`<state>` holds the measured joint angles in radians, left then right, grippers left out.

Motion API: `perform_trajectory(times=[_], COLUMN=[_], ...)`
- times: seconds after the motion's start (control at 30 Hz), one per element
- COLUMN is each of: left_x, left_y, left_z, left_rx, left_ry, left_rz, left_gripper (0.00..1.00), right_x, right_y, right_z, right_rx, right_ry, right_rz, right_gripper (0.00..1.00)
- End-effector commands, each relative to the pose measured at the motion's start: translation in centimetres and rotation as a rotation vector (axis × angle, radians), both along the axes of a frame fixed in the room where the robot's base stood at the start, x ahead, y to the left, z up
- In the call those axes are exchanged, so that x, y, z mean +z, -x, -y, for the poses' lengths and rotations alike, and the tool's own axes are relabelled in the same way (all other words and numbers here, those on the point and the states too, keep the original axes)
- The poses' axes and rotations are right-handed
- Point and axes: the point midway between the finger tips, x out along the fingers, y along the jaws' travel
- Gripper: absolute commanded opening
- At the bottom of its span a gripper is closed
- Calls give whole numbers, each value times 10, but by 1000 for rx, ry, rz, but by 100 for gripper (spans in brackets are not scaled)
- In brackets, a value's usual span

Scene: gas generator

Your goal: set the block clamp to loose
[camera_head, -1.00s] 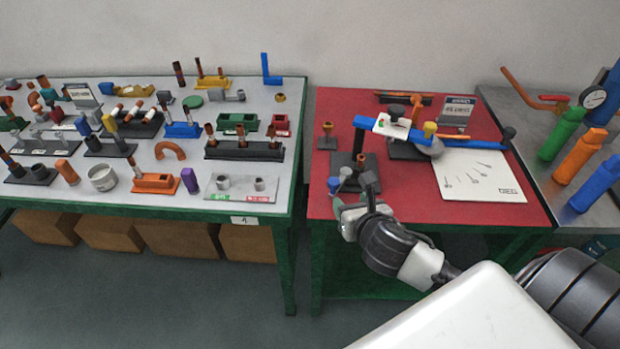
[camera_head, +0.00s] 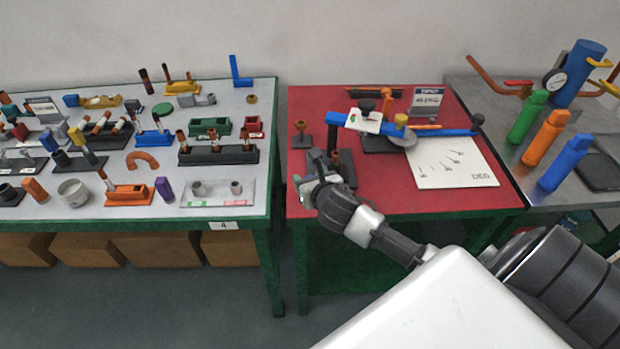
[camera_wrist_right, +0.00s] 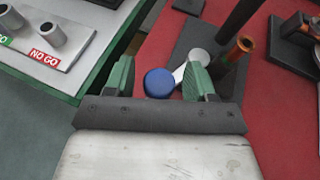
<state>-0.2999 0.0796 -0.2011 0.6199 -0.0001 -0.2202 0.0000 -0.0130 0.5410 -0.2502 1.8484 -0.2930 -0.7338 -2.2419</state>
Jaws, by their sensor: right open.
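A round blue knob (camera_wrist_right: 159,83) lies between the green fingers of my right gripper (camera_wrist_right: 160,80) in the right wrist view. A pale grey lever-like piece (camera_wrist_right: 183,72) runs beside the knob, partly behind the right finger. Both are at a black base (camera_wrist_right: 195,45) with a dark post and a copper tube (camera_wrist_right: 235,52). I cannot tell for sure which part is the block clamp or how it is set. In the head view my right gripper (camera_head: 312,178) hides the knob. My left gripper is not in view.
The red table (camera_head: 390,195) also holds a blue bar (camera_head: 445,131) with a white plate, and a white marked board (camera_head: 452,178). The left table (camera_head: 120,212) carries many small parts. Green, orange and blue cylinders (camera_head: 566,162) stand at the right.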

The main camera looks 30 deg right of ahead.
Motion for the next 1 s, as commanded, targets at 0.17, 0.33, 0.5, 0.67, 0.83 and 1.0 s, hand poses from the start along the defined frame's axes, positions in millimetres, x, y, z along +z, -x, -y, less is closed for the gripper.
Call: perform_trajectory(times=[0.17,0.33,0.5,0.67,0.83,1.0], left_x=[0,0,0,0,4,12], left_y=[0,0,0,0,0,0], left_z=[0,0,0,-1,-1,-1], left_rx=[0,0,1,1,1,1], left_ry=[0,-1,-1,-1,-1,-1], left_rz=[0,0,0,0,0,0], left_gripper=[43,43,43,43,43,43], right_x=[0,0,0,0,2,3], right_y=[0,0,0,0,-2,-8], right_z=[0,0,0,0,-2,-5], right_rx=[0,0,0,-2,-28,-101], right_ry=[0,-1,-1,0,-1,-3], right_rz=[0,0,0,0,0,1], right_gripper=[52,26,0,0,0,0])
